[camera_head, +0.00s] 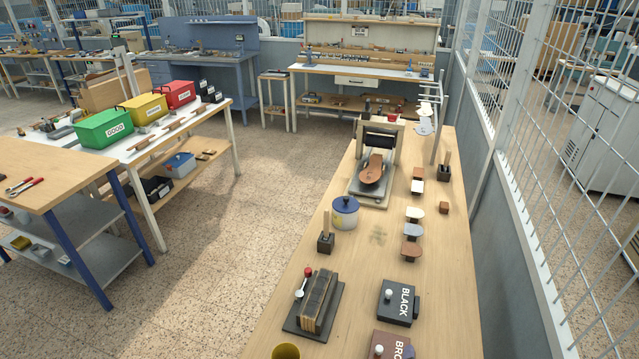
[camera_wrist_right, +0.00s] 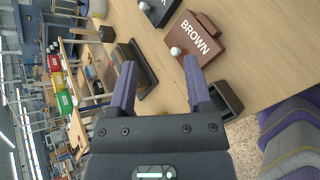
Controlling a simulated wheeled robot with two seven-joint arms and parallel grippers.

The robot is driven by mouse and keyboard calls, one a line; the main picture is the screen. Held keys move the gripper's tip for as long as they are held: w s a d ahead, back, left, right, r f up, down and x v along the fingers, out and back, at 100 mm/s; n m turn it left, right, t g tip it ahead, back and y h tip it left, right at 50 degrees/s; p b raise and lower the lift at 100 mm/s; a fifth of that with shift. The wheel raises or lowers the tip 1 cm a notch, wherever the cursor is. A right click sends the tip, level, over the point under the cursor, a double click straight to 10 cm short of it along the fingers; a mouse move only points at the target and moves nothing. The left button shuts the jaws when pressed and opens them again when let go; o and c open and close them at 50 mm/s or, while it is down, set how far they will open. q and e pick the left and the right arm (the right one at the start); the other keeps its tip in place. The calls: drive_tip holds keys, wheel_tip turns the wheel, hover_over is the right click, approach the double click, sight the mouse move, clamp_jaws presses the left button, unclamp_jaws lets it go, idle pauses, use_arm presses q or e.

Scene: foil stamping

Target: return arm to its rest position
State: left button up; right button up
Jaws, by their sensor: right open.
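My right gripper (camera_wrist_right: 159,64) shows in the right wrist view. Its two purple fingers are spread apart with nothing between them. Beyond the fingertips are the brown box labelled BROWN (camera_wrist_right: 194,38) and part of the black box (camera_wrist_right: 159,8), both on the wooden bench (camera_wrist_right: 254,40). Neither arm shows in the head view, and my left gripper is in neither view. The head view shows the black box (camera_head: 397,302) and the cut-off brown box (camera_head: 391,345) at the bench's near end.
The bench (camera_head: 440,265) also bears a dark rack (camera_head: 318,302), a blue-lidded pot (camera_head: 345,212) and a press (camera_head: 379,142) holding a brown piece (camera_head: 373,168). A wire fence (camera_head: 545,190) runs along the right. The floor (camera_head: 225,235) left of the bench is clear.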

drive_tip(key=s+a+r+m+g+y+b, duration=0.1)
drive_tip(key=s+r+m+g+y, duration=0.2)
drive_tip(key=s+m, duration=0.6)
drive_tip(key=s+a+r+m+g+y, duration=0.1)
drive_tip(key=s+a+r+m+g, duration=0.2)
drive_tip(key=s+m, duration=0.65)
wheel_tip(320, 180, down, 37)
drive_tip(key=s+d+m+g+b, duration=0.1)
drive_tip(key=d+m+g+b, duration=0.15)
drive_tip(key=b, duration=1.35)
use_arm(q)
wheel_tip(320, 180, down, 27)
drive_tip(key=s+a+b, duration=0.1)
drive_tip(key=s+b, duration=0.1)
drive_tip(key=b, duration=0.8)
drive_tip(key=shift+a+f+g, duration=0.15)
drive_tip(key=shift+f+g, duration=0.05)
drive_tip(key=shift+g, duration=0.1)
use_arm(e)
drive_tip(key=s+d+f+g, duration=0.1)
drive_tip(key=s+f, duration=0.5)
drive_tip(key=f, duration=0.3)
drive_tip(key=s+d+f+n, duration=0.1)
drive_tip(key=s+f, duration=0.6)
drive_tip(key=f, duration=0.2)
drive_tip(key=shift+f+g, duration=0.2)
drive_tip(key=shift+g, duration=0.15)
drive_tip(key=shift+d, duration=0.1)
